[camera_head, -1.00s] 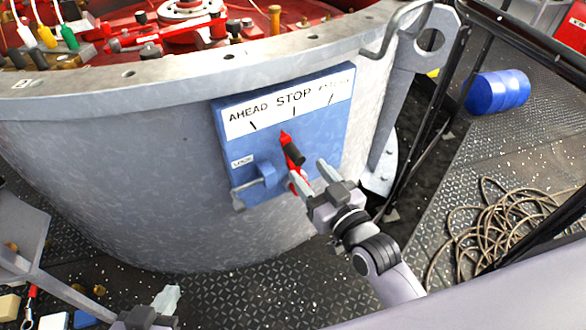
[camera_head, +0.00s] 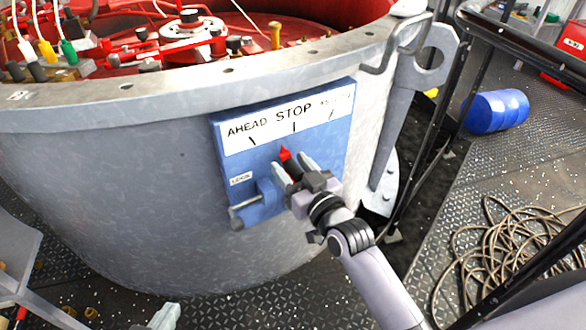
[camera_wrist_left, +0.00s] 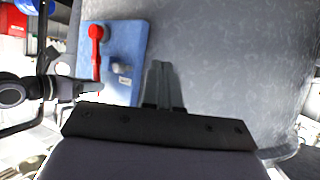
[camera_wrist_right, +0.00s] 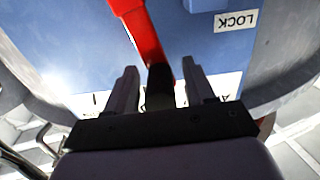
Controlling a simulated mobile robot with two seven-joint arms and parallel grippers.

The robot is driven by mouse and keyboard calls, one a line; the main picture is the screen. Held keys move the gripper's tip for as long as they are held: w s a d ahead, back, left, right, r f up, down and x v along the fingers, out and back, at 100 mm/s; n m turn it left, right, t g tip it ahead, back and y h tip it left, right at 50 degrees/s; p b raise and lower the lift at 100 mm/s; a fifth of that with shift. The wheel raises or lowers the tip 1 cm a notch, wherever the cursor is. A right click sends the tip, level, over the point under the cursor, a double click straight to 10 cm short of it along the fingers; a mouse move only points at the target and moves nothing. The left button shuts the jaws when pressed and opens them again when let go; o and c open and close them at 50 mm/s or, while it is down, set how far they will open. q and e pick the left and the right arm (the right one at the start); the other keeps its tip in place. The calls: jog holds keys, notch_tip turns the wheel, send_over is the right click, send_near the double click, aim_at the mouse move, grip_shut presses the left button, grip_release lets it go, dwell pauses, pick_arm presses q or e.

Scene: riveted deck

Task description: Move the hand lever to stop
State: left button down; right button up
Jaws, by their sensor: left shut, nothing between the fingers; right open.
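The blue lever panel (camera_head: 235,155) on the grey drum has a white scale (camera_head: 293,116) reading AHEAD, STOP and a third, blurred word. The lever's red tip (camera_head: 284,153) shows below the scale, a little left of the STOP mark; my right gripper hides much of the lever. My right gripper (camera_head: 294,167) is open at the lever. In the right wrist view the black grip (camera_wrist_right: 160,88) lies between its fingers, below the red arm (camera_wrist_right: 142,28). My left gripper (camera_head: 166,316) is shut and empty at the bottom edge; its fingers (camera_wrist_left: 163,85) show together in the left wrist view.
A blue lock block with a metal pin (camera_head: 246,207) sits at the panel's lower left, near my right gripper. A grey bracket (camera_head: 402,100) and black railing stand to the right. A blue barrel (camera_head: 497,110) and coiled rope (camera_head: 495,250) lie on the deck.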

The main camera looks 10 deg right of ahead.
grip_shut()
jog(key=shift+d+r+p, duration=0.15)
jog(key=shift+p, duration=0.15)
jog(key=shift+w+d+r+m+p, duration=0.1)
jog(key=shift+w+d+m+p, duration=0.05)
jog(key=shift+d+m+p, duration=0.25)
jog(key=shift+w+d+r+m+p, duration=0.1)
jog(key=shift+d+m+p, duration=0.25)
jog(key=shift+d, duration=0.1)
jog(key=shift+w+d+f+m, duration=0.1)
jog(key=shift+w+d+m, duration=0.1)
jog(key=shift+d+m, duration=0.3)
jog(key=shift+d, duration=0.2)
jog(key=shift+c, duration=1.2)
grip_release()
jog(key=shift+o, duration=1.2)
pick_arm(q)
jog(key=shift+s+a+f+y, duration=0.3)
jog(key=shift+a+f, duration=0.05)
jog(key=shift+a, duration=0.35)
